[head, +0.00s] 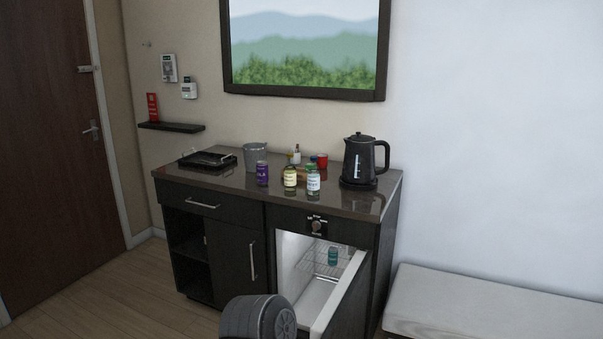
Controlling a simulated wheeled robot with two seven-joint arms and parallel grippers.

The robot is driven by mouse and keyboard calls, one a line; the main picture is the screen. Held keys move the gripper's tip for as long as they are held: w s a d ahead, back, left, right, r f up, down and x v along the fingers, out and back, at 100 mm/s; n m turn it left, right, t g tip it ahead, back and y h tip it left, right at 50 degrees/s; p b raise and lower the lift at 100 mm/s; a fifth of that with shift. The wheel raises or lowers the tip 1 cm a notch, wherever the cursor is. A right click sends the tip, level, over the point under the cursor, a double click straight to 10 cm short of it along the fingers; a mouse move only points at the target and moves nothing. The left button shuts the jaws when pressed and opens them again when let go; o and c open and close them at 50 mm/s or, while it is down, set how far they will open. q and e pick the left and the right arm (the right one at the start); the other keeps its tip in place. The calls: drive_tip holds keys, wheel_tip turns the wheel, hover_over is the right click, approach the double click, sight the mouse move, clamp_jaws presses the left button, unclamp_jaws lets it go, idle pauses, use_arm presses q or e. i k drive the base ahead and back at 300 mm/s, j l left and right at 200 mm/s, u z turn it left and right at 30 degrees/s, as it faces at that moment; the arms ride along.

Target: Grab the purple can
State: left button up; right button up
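The purple can (262,173) stands upright on the dark vanity top (222,181), near its front edge and left of two bottles. It is in front of a grey bucket (256,157). Neither of my grippers shows in the head view, so I cannot see whether they are open or shut. A dark grey rounded part, probably mine, shows at the bottom middle, well below the can.
A pale yellow bottle (290,178) and a clear bottle (313,180) stand right of the can. A black kettle (359,161) is at the right, a black tray (208,159) at the left. Below, the mini-fridge door (343,304) stands open; a bench (480,305) is at right.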

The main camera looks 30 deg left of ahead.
sight(262, 166)
drive_tip(key=i+j+z, duration=0.15)
drive_tip(key=j+z, duration=0.25)
drive_tip(key=j, duration=0.4)
drive_tip(key=j+z, duration=0.4)
drive_tip(key=j, duration=1.6)
drive_tip(key=j+z, duration=0.15)
drive_tip(key=j, duration=1)
drive_tip(key=k+j, duration=0.1)
drive_tip(key=j, duration=1.1)
drive_tip(key=i+z, duration=0.05)
